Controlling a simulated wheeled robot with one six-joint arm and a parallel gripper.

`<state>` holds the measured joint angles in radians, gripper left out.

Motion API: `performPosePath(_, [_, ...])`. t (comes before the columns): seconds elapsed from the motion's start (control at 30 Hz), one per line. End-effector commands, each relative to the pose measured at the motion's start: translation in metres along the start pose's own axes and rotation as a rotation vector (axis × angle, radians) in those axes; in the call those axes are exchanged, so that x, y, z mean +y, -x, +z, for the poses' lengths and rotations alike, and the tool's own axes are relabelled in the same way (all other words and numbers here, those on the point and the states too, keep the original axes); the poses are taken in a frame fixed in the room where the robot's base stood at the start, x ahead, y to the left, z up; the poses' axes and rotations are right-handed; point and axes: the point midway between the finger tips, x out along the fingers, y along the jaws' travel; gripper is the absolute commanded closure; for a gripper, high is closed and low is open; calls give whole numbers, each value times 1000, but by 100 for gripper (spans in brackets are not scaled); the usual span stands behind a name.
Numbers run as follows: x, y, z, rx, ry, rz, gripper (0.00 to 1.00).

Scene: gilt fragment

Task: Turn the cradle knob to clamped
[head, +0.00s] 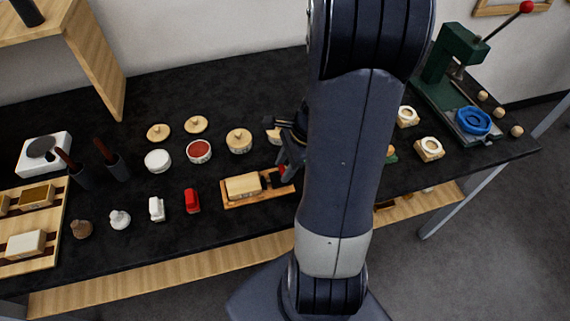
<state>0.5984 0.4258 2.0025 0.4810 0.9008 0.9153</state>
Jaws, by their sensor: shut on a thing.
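The cradle looks to be the low orange-brown wooden base (232,204) near the table's front middle. A pale block (243,186) lies on it, with a dark part (278,180) to the block's right. My gripper (287,170) reaches down at the cradle's right end, its dark fingers close together over that end. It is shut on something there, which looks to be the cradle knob. The knob itself is hidden by the fingers and my arm, so its setting cannot be read.
Left of the cradle stand a red bottle-like item (192,201), a white one (156,209) and small stamps. Round pots, one with red contents (199,151), sit behind. A green press (455,75) stands at the right. My arm hides the table right of the cradle.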

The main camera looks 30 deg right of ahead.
Motion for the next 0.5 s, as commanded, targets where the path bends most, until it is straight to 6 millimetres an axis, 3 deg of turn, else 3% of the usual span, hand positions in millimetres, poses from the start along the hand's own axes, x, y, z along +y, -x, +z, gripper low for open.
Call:
performPosePath(0.27, [0,0,0,-1,43,20,85])
performPosePath(0.5, [-2,0,1,-2,179,77,85])
